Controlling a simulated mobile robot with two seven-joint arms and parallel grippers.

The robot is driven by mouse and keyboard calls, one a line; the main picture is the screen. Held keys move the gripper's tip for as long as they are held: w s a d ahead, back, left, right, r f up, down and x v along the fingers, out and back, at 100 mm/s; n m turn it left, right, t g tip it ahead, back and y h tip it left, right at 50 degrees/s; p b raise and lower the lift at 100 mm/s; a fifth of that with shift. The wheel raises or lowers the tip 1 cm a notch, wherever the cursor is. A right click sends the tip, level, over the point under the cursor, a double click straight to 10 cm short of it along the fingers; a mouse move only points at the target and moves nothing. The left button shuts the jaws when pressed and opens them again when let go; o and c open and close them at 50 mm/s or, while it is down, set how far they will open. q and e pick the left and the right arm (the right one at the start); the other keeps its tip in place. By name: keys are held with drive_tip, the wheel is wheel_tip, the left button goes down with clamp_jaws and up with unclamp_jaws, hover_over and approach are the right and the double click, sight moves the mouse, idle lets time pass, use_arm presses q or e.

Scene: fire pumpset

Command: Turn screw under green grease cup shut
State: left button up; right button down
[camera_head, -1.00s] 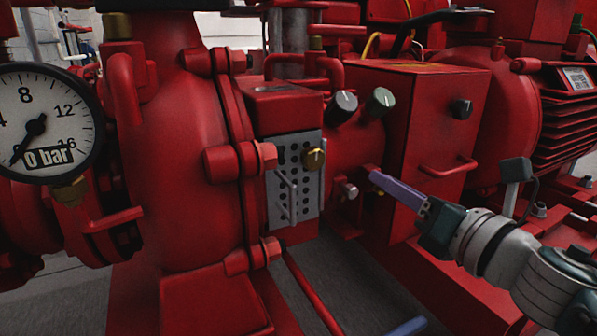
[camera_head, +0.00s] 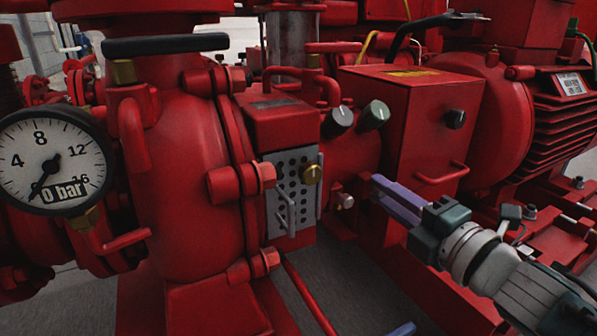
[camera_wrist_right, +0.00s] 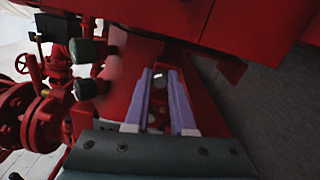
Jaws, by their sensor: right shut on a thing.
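The green grease cup (camera_head: 374,115) sits on the red housing, right of a grey-black cup (camera_head: 339,120). My right gripper (camera_head: 374,184) points left below the green cup, its purple fingers tilted. The fingertips are shut on the screw, which they mostly hide in the head view. In the right wrist view a small pale metal piece (camera_wrist_right: 157,74) shows between the far ends of the fingers (camera_wrist_right: 160,85). A blue-grey tip (camera_head: 402,329) at the bottom edge of the head view looks like my left gripper, mostly out of frame.
A silver knob (camera_head: 346,201) sits just left of the fingers. A red box with a handle (camera_head: 441,173) stands close on the right.

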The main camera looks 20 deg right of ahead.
drive_tip(key=m+p, duration=0.1)
drive_tip(key=m, duration=0.3)
drive_tip(key=shift+r+m, duration=0.1)
drive_tip(key=shift+m, duration=0.3)
idle(0.4)
drive_tip(key=c, duration=0.8)
unclamp_jaws()
drive_tip(key=shift+o, duration=0.2)
drive_tip(key=s+p, duration=0.4)
drive_tip(key=s, duration=0.6)
drive_tip(key=shift+d+p, duration=0.35)
drive_tip(key=shift+d, duration=0.05)
